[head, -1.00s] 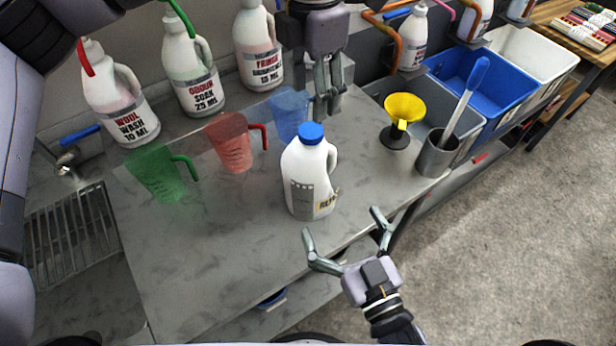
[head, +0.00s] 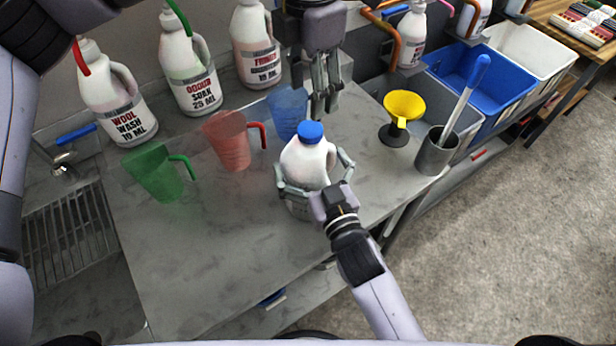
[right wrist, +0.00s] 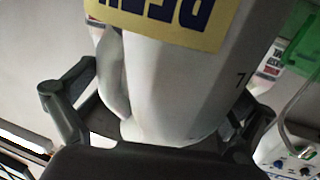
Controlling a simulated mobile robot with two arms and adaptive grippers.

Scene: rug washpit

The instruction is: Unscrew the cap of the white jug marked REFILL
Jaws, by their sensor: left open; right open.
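The white jug (head: 304,163) with a blue cap (head: 311,131) stands upright on the grey counter. The cap sits on its neck. My right gripper (head: 314,184) is open, with its fingers on either side of the jug's body; I cannot tell if they touch it. In the right wrist view the jug's white body (right wrist: 175,85) fills the space between the fingers, with part of its yellow label (right wrist: 175,15) showing upside down. My left gripper (head: 322,108) is open, pointing down just behind and above the cap, apart from it. The jug's front label is mostly hidden by my right gripper.
Green (head: 155,172), red (head: 230,140) and blue (head: 287,112) measuring jugs stand left of and behind the white jug. White bottles line the back, including the wool wash (head: 115,95). A yellow funnel (head: 405,105) and grey holder (head: 437,152) stand right. The front-left counter is clear.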

